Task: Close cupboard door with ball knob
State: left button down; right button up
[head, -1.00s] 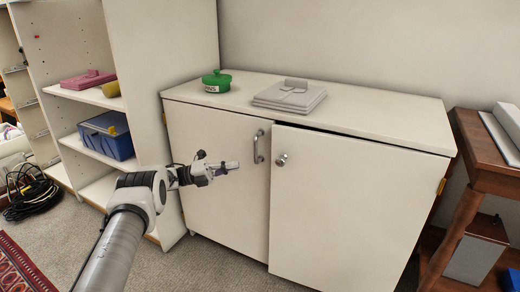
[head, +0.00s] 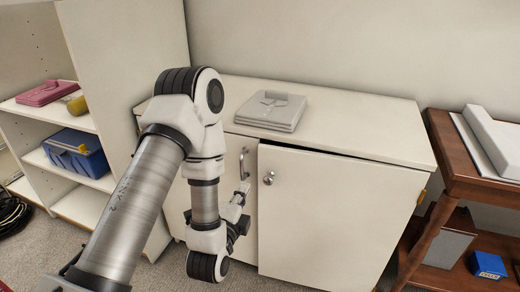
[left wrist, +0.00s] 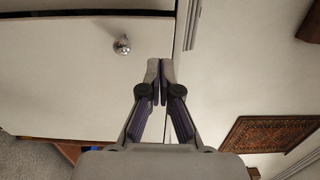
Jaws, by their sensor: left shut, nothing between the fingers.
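The cupboard door with the ball knob (head: 335,215) is the right-hand door of a low white cupboard. It stands slightly ajar, with a dark gap along its top edge. Its round metal knob (head: 268,178) sits near its left edge. The knob shows in the left wrist view (left wrist: 122,45), left of the fingertips. My left gripper (head: 243,190) is shut and empty, in front of the doors near the knob door's left edge, just left of and below the knob. In the left wrist view its fingertips (left wrist: 160,70) are together. Whether they touch the door is unclear. My right gripper is out of view.
The left door has a bar handle (head: 243,163) close to my gripper. A grey folder-like stack (head: 271,110) lies on the cupboard top. An open shelf (head: 85,185) with a blue box (head: 76,153) stands left. A brown wooden table (head: 455,172) stands close on the right.

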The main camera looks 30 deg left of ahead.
pick_arm(q)
jog(key=shift+w+f+b, duration=0.75)
jog(key=shift+w+b, duration=0.4)
jog(key=shift+b, duration=2.2)
jog(key=b, duration=0.1)
send_near(261, 156)
jog(key=x, duration=0.6)
jog(key=shift+w, duration=0.25)
jog(key=shift+w+a, duration=0.2)
jog(key=shift+w, duration=0.15)
